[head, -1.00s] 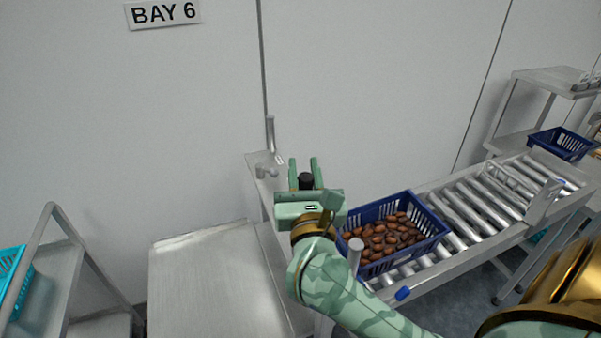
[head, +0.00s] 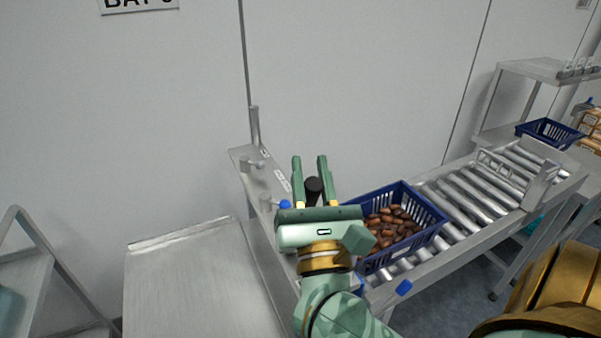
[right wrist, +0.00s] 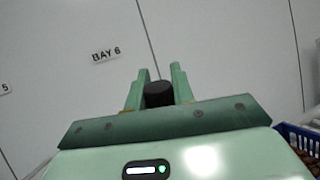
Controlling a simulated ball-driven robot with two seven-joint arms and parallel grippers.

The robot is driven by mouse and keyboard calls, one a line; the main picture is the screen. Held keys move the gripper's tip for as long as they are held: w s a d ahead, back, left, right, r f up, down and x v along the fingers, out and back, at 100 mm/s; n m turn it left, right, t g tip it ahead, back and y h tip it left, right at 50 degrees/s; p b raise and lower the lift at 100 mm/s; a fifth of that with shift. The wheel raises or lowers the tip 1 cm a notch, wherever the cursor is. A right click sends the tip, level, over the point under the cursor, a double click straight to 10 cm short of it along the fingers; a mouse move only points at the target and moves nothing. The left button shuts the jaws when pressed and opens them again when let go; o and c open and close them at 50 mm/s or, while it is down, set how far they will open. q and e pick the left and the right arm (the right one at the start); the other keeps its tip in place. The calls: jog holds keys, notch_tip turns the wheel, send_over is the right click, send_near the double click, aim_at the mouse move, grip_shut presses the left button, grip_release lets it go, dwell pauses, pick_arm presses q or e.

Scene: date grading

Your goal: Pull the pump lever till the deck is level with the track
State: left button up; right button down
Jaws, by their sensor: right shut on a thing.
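My right gripper (head: 309,166) is shut on the black grip of the pump lever (head: 313,190), which stands between its fingers. The grip also shows between the fingers in the right wrist view (right wrist: 158,95). The lever's lower part is hidden behind the gripper. The deck (head: 195,285) is a bare steel plate at lower left, beside the pump post. The track (head: 465,200) is a roller conveyor on the right. I cannot tell from this angle whether deck and track are level. My left gripper is not in view.
A blue crate of dates (head: 435,222) sits on the track's near end, close to my right gripper. A steel bracket with pegs (head: 240,158) is behind the gripper. Another blue crate (head: 548,131) is at far right. A steel trolley (head: 35,262) stands at left.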

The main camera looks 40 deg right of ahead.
jog(key=shift+s+a+f+t, duration=0.1)
jog(key=shift+s+f+t, duration=0.1)
jog(key=shift+s, duration=0.2)
jog(key=shift+s+a+f+t, duration=0.1)
jog(key=shift+s+f, duration=0.05)
jog(key=shift+s, duration=0.25)
jog(key=shift+s+a+f+m+h+b, duration=0.1)
jog(key=shift+s+f+m+h+b, duration=0.2)
jog(key=shift+s+h+b, duration=0.15)
jog(key=shift+r, duration=0.2)
